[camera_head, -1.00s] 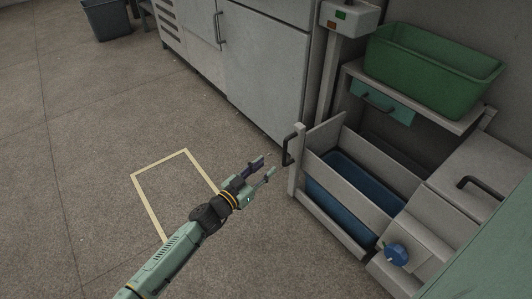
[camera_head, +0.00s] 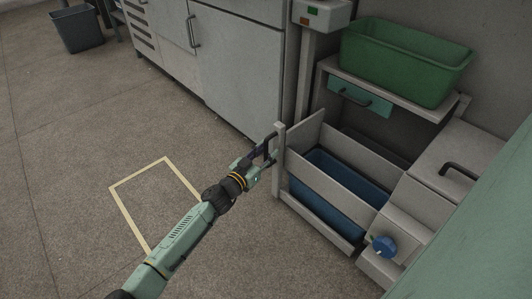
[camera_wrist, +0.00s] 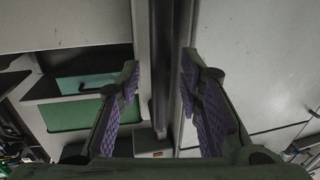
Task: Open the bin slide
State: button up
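The bin slide (camera_head: 335,182) is a grey open-topped carriage low in the machine, with a blue bin (camera_head: 335,177) visible inside it. Its black handle (camera_head: 271,142) is on the narrow front at the left and is partly hidden by my gripper. My gripper (camera_head: 263,156) is at this handle. In the wrist view the dark upright bar of the handle (camera_wrist: 162,65) stands between my two purple-padded fingers. The fingers are apart, with a gap on either side of the bar, so my gripper (camera_wrist: 160,90) is open around it.
A green tub (camera_head: 405,65) stands on a shelf above the slide, over a teal drawer (camera_head: 358,98). A blue knob (camera_head: 384,246) sits at the lower right. Grey cabinets (camera_head: 240,60) stand behind. The floor to the left is clear, with a yellow marked outline (camera_head: 139,174).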

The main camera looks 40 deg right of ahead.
jog(key=shift+c, duration=0.5)
grip_shut()
dwell(0.3)
